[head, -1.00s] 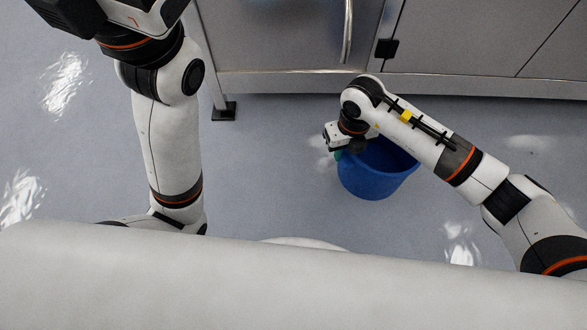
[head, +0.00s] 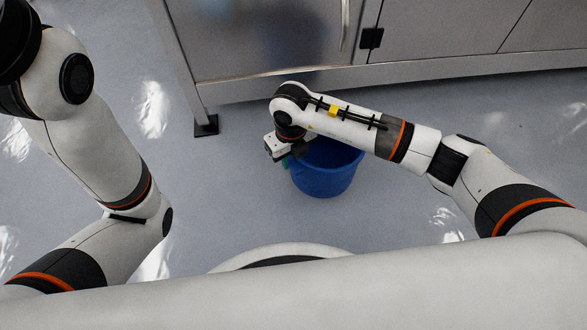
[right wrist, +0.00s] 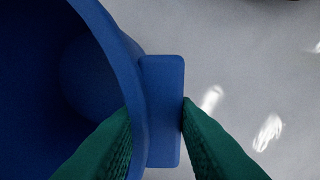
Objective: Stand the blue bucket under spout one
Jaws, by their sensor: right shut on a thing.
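The blue bucket (head: 324,178) is upright at or near the floor in the head view, partly hidden under my right forearm. My right gripper (right wrist: 157,115) has green fingers, one inside the bucket's rim and one outside its blue grip block (right wrist: 165,110). It is shut on the bucket's rim and block. In the head view the right wrist (head: 283,145) is at the bucket's left edge. I cannot tell whether the bucket touches the floor. My left arm is at the left; its gripper is out of the picture. No spout shows.
A grey metal cabinet or frame (head: 270,40) with a vertical handle (head: 345,25) stands at the back. Its foot (head: 206,126) rests on the floor left of the bucket. The grey floor (head: 235,190) around the bucket is clear.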

